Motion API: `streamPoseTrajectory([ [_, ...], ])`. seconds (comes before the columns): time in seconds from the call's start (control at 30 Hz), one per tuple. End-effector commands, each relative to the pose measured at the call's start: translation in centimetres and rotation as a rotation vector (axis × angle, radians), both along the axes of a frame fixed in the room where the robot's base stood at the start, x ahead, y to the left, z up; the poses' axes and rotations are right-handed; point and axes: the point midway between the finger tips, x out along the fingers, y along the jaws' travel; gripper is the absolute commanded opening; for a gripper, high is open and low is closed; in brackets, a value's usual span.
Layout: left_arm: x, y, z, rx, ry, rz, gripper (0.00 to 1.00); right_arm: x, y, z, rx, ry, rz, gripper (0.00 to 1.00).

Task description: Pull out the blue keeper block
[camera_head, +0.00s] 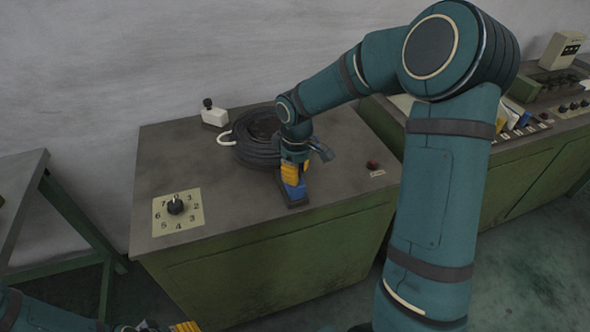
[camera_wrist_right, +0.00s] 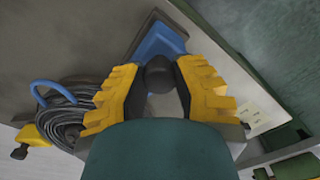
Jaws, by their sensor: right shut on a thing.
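The blue keeper block (camera_head: 295,191) is near the front edge of the green machine's grey top. It also shows in the right wrist view (camera_wrist_right: 160,42), with a dark round knob (camera_wrist_right: 160,74) on the near side. My right gripper (camera_head: 293,174) points down at the block, and its yellow fingers in the wrist view (camera_wrist_right: 159,88) are shut on the knob. The fingers partly hide the block in the head view. Of my left gripper, only yellow finger parts (camera_head: 185,326) show at the bottom edge; its opening is cut off.
A black coil (camera_head: 250,152) with a pale hook lies behind my right gripper. A numbered dial (camera_head: 176,207) is on the left of the machine top (camera_head: 235,205), and a red button (camera_head: 373,165) is on the right. A pale box with a black knob (camera_head: 214,116) stands at the back.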

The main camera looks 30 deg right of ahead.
Motion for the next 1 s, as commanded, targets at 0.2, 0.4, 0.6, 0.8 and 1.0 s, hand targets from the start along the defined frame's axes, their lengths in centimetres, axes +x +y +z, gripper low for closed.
streamPoseTrajectory([
  [0.2, 0.0, 0.0, 0.0, 0.000, 0.000, 0.000, 0.62, -0.5, 0.2, -0.5, 0.003, 0.020, 0.001, 0.64],
  [0.4, 0.0, 0.0, 0.0, 0.000, 0.000, 0.000, 0.62, -0.3, 0.1, -0.3, 0.002, 0.014, 0.001, 0.64],
  [0.6, 0.0, 0.0, 0.0, 0.000, 0.000, 0.000, 0.62, -0.2, 0.1, 0.6, 0.001, 0.010, 0.001, 0.64],
  [0.8, 0.0, 0.0, 0.0, 0.000, 0.000, 0.000, 0.62, -0.2, 0.1, 4.0, 0.001, 0.006, 0.000, 0.64],
  [1.0, 0.0, 0.0, 0.0, 0.000, 0.000, 0.000, 0.62, -0.2, 0.1, 8.1, 0.001, 0.009, 0.000, 0.64],
])
